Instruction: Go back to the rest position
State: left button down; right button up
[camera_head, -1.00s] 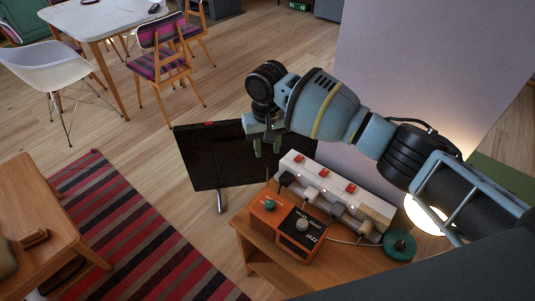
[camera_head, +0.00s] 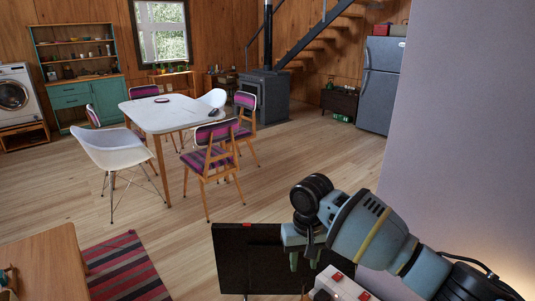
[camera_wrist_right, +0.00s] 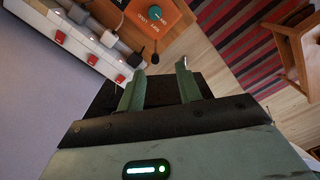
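My right gripper (camera_head: 305,252) hangs at the lower right of the head view, in front of the black screen's right side. In the right wrist view its two green fingers (camera_wrist_right: 161,72) stand apart with nothing held between them. A white power strip (camera_head: 342,287) with red switches lies below the gripper and is cut off by the frame's lower edge. In the right wrist view the power strip (camera_wrist_right: 78,42) shows at the upper left, clear of the fingers. My left gripper is not in view.
A black screen (camera_head: 245,268) stands beside my right gripper. An orange box (camera_wrist_right: 152,12) sits by the power strip. A pale wall (camera_head: 455,130) rises at the right. A white table (camera_head: 170,115) with chairs stands farther back. Bare floor (camera_head: 340,165) lies between.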

jog(key=s+a+f+n+y, duration=0.1)
jog(key=s+a+f+y, duration=0.1)
jog(key=s+f, duration=0.8)
jog(key=s+a+f+n+y, duration=0.1)
jog(key=s+a+f+n, duration=0.15)
jog(key=s+f, duration=0.65)
jog(key=s+d+r+m+h, duration=0.1)
jog(key=s+d+h, duration=0.1)
jog(key=s+d, duration=0.85)
jog(key=s+d+r+m+h, duration=0.15)
jog(key=s+d, duration=0.45)
jog(key=s, duration=1)
jog(key=w+a+f+t+y, duration=0.2)
jog(key=w+a+f+t, duration=0.1)
jog(key=w+f+t, duration=0.5)
jog(key=shift+f+t+p, duration=0.4)
jog(key=shift+f+p, duration=0.05)
jog(key=shift+f, duration=0.05)
